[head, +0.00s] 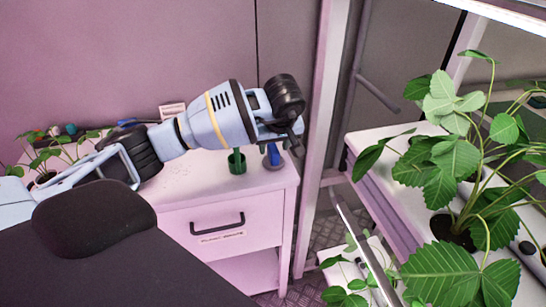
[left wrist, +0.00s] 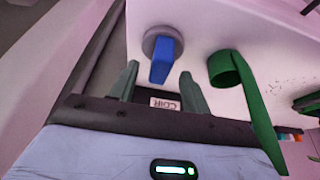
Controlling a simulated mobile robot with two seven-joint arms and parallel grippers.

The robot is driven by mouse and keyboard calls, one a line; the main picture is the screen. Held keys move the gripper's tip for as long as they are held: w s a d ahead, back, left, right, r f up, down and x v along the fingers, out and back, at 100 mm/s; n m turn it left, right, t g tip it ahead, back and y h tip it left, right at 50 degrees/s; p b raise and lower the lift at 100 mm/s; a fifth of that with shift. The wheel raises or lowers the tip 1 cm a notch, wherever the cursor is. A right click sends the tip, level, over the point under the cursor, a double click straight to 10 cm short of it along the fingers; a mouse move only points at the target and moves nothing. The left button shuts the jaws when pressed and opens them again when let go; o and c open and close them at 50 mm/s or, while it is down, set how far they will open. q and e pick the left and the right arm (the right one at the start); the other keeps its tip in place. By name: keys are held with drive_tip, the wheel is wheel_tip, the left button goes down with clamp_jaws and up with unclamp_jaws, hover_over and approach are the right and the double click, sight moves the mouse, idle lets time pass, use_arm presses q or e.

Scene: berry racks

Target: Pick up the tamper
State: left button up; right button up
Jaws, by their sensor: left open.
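The tamper, a blue handle on a round grey disc, stands on the white cabinet top near its right edge in the head view (head: 273,156). In the left wrist view the tamper (left wrist: 161,60) lies just beyond my fingertips, roughly midway between them. My right gripper is not in view.
A green cup-like tool (head: 237,161) stands just left of the tamper; it also shows in the left wrist view (left wrist: 226,68). The white cabinet (head: 222,222) has a drawer. A metal post (head: 322,110) rises at its right. A strawberry plant (head: 455,150) stands on the right rack.

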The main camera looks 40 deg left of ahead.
use_arm(q)
drive_tip(key=shift+x, duration=1.3)
drive_tip(key=shift+c, duration=0.5)
clamp_jaws()
drive_tip(key=shift+r, duration=0.15)
drive_tip(key=shift+r, duration=0.5)
wheel_tip(320, 180, up, 2)
drive_tip(key=shift+r, duration=0.25)
drive_tip(key=s+d, duration=0.2)
drive_tip(key=s, duration=0.5)
drive_tip(key=s+d+r, duration=0.1)
drive_tip(key=s+d, duration=0.2)
drive_tip(key=s, duration=0.5)
drive_tip(key=shift+d+b, duration=0.3)
